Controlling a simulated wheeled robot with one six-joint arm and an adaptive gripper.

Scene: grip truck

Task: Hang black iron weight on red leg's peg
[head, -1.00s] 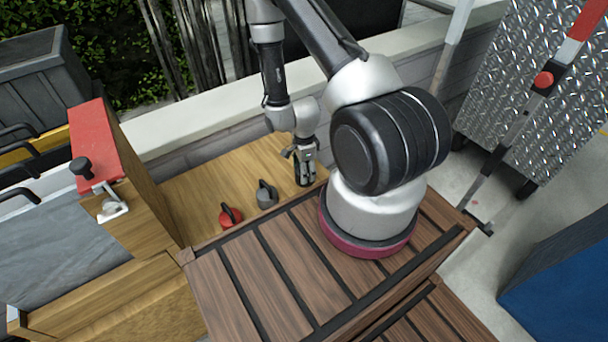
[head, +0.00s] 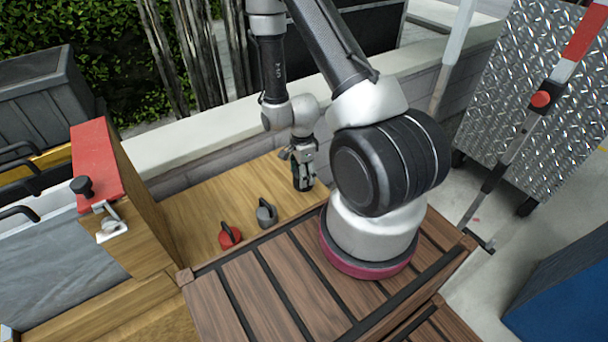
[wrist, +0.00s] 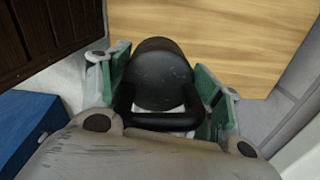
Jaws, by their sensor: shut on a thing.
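My gripper (wrist: 163,90) is shut on the handle of the black iron weight (wrist: 163,72), whose rounded dark body shows between the green-padded fingers. In the head view my gripper (head: 303,168) is over the far right part of the wooden bench, and the weight is hard to tell from the dark fingers. The red-topped wooden leg (head: 97,158) stands at the left, well away from my gripper. A black knob (head: 82,187) and a metal fitting (head: 112,228) project from its near side. I cannot tell which of them is the peg.
A red weight (head: 229,237) and a grey weight (head: 267,213) stand on the wooden bench (head: 190,215), between the leg and my gripper. A low pale wall (head: 210,135) runs behind the bench. A blue box (head: 565,285) is at the right.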

